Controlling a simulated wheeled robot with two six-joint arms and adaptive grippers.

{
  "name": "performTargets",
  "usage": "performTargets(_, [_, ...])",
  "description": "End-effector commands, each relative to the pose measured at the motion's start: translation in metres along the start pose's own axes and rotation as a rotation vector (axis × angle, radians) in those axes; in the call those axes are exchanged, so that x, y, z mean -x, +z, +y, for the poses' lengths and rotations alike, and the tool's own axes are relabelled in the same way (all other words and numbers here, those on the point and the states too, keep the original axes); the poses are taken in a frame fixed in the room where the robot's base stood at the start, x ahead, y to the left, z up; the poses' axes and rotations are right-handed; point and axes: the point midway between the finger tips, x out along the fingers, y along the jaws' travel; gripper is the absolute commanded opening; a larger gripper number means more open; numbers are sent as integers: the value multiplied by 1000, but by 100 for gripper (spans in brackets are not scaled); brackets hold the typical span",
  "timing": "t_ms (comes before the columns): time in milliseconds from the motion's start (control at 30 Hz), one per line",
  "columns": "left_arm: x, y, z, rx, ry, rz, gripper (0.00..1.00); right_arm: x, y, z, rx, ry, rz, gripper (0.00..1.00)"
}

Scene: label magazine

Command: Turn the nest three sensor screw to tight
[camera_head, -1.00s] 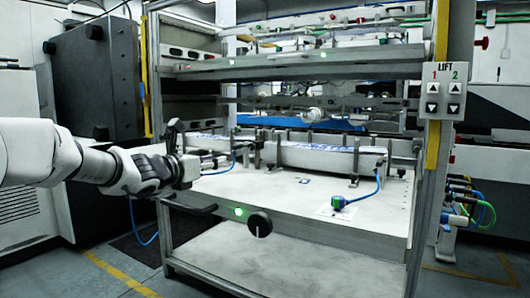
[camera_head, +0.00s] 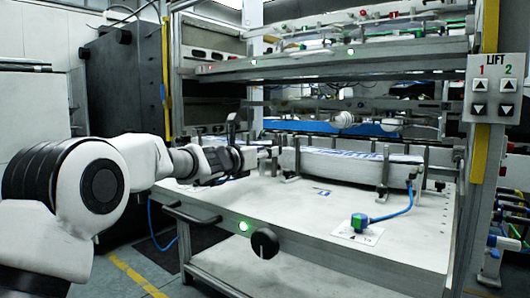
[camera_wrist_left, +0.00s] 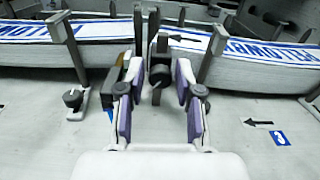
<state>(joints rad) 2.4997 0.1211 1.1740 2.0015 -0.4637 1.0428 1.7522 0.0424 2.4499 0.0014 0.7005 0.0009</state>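My left gripper (camera_head: 268,155) reaches over the table to the left end of the long label stack. In the left wrist view my left gripper (camera_wrist_left: 158,100) is open, its two purple-padded fingers apart. A dark round knob on an upright post (camera_wrist_left: 159,74), seemingly the sensor screw, stands between the fingertips in that view; I see no contact. The pads are not closed on it. A dark sensor block (camera_wrist_left: 113,88) with yellow and blue parts is partly hidden behind the left finger. No nest number is readable. My right gripper is out of view.
Label stacks (camera_wrist_left: 262,68) with blue print lie between upright posts. A smaller black knob (camera_wrist_left: 74,98) sits left. A blue-green plug (camera_head: 360,222) with a blue cable lies on the table (camera_head: 315,215). A black handwheel (camera_head: 265,243) is on the front edge. A lift panel (camera_head: 495,88) stands right.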

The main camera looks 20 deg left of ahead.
Motion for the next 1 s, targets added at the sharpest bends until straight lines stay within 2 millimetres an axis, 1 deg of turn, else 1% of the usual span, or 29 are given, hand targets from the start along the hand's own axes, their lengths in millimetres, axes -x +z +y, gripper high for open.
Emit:
performTargets(100, [0,0,0,0,0,0,35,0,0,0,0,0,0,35])
performTargets(167, [0,0,0,0,0,0,14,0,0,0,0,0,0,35])
performTargets(200, [0,0,0,0,0,0,0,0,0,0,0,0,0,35])
performTargets(467, [1,-1,0,-5,0,0,0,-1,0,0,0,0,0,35])
performTargets(667, [1,-2,0,-44,0,1,0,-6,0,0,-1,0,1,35])
performTargets(867, [1,-4,0,-143,-1,0,0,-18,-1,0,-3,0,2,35])
performTargets(1000, [1,-5,-1,-251,-1,-1,0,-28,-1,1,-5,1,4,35])
